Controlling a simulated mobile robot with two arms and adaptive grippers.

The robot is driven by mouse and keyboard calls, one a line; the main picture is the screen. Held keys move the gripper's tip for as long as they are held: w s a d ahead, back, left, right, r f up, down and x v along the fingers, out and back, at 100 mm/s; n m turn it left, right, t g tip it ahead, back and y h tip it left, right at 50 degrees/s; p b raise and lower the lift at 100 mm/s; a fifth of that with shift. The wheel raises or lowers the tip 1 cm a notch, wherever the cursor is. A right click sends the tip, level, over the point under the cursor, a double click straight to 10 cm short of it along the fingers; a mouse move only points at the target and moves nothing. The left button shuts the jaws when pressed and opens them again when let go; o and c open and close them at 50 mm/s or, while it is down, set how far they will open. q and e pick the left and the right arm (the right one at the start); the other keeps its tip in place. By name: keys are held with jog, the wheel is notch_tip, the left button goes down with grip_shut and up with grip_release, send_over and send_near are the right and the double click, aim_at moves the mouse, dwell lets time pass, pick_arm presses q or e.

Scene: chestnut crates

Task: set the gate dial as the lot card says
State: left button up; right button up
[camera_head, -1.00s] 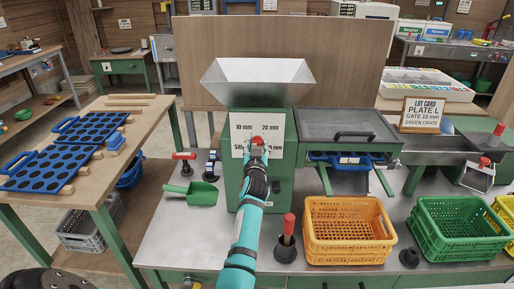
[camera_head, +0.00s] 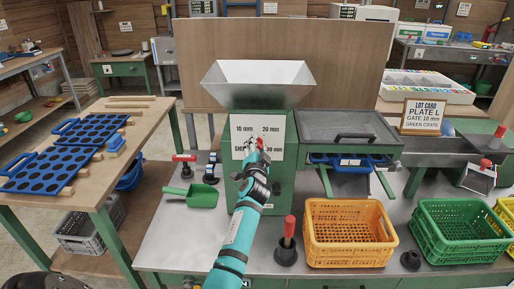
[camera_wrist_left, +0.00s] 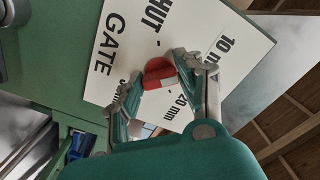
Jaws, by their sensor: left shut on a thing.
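The gate dial has a red knob (camera_wrist_left: 158,72) in front of a white plate (camera_head: 271,131) on the green machine. The plate reads 10 mm, 20 mm, 30 mm, SHUT and GATE. My left gripper (camera_head: 258,147) is at the plate's middle. In the left wrist view my left gripper (camera_wrist_left: 160,82) is shut on the red knob, one finger on each side. A pale mark shows on the knob, but I cannot tell which label it points to. The lot card (camera_head: 423,115) reads PLATE L, GATE 10 mm, GREEN CRATE. My right gripper is not in view.
A metal hopper (camera_head: 258,72) tops the machine. An orange crate (camera_head: 348,254) and a green crate (camera_head: 462,256) stand at the bench front. A green scoop (camera_head: 200,195) lies at left.

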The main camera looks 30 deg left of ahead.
pick_arm(q)
jog(key=shift+r+m, duration=0.1)
jog(key=shift+m, duration=0.3)
jog(key=o, duration=1.2)
jog(key=shift+c, duration=0.2)
jog(key=v, duration=1.2)
